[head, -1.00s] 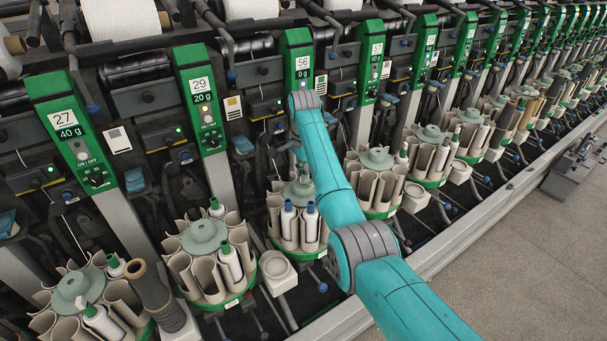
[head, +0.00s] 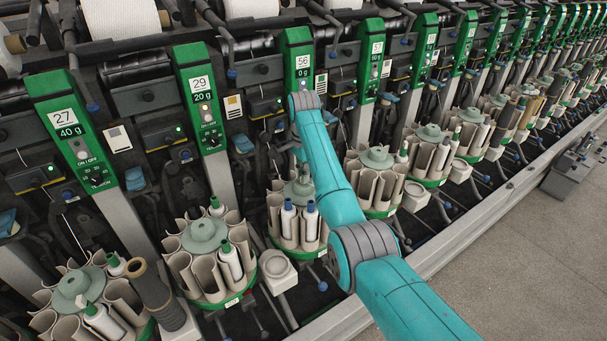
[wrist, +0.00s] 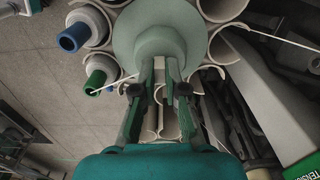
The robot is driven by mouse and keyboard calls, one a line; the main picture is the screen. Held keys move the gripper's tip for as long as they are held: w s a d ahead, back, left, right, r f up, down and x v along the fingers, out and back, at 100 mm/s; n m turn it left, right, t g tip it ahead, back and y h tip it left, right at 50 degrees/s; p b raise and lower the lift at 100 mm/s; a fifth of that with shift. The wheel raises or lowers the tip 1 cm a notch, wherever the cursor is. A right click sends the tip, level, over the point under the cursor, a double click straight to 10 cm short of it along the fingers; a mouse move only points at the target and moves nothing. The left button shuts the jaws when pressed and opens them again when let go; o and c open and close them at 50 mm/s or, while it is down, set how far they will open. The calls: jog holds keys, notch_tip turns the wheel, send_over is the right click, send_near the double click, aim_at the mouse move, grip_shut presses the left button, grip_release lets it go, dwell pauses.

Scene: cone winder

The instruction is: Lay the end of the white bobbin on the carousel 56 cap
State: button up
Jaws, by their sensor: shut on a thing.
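The carousel 56 cap (wrist: 152,40) is a round grey-green disc with a raised middle, at the top centre of the wrist view. In the head view this cap (head: 298,191) shows beside my arm, which hides part of the carousel. My gripper (wrist: 160,72) is over the cap's near part, its fingers close together. A white bobbin (wrist: 103,65) with a green tube end stands in a pocket at the cap's left. A thin white yarn end (wrist: 120,81) runs from its tube to my fingertips, which are shut on it. The pinch point itself is too small to see clearly.
Another white bobbin (wrist: 87,22) with a blue tube end stands beside the green-ended one. A second white yarn (wrist: 280,40) crosses at the right. The unit 56 panel (head: 299,65) rises behind the carousel. Neighbouring carousels (head: 205,234) stand close on both sides.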

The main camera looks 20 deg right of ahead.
jog(key=o, duration=1.2)
jog(key=shift+r, duration=3.5)
